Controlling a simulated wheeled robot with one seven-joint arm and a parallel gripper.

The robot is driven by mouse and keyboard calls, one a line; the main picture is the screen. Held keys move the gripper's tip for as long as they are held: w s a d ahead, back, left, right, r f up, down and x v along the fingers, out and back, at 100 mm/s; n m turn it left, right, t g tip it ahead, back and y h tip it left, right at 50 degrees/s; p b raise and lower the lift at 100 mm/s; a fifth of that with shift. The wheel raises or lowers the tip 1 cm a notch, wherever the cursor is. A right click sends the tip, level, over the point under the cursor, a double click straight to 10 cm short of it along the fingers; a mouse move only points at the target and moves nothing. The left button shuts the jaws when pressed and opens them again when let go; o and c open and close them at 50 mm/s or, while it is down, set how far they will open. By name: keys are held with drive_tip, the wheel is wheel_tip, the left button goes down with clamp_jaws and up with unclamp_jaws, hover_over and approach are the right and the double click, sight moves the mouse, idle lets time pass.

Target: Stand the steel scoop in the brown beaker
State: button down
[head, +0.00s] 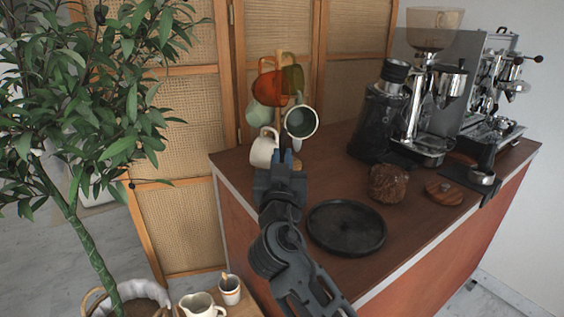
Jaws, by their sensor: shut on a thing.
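I see no steel scoop clearly. A brown, textured, rounded vessel (388,184) stands on the counter to the right of my gripper. It may be the brown beaker, but its opening is not clear. My gripper is well apart from it.
A mug tree with several mugs (268,88) and a white mug (264,148) stand close by my gripper. A round black tray (346,228) lies in front. A black grinder (375,125), espresso machine (497,92) and wooden disc (444,193) are at right. A plant (85,120) stands left.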

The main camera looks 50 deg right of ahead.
drive_tip(key=shift+f+b, duration=1.6)
drive_tip(key=shift+b, duration=0.1)
drive_tip(key=c, duration=1.1)
unclamp_jaws()
drive_tip(key=shift+o, duration=0.6)
drive_tip(key=o, duration=0.9)
drive_tip(key=shift+o, duration=0.2)
drive_tip(key=shift+s+a, duration=0.25)
drive_tip(key=shift+a, duration=0.05)
drive_tip(key=shift+s+a+b, duration=0.2)
drive_tip(key=shift+a+b, duration=0.05)
drive_tip(key=shift+b, duration=0.1)
drive_tip(key=shift+s+a+f+b, duration=0.1)
drive_tip(key=shift+s+a+b, duration=0.3)
drive_tip(key=shift+a, duration=0.1)
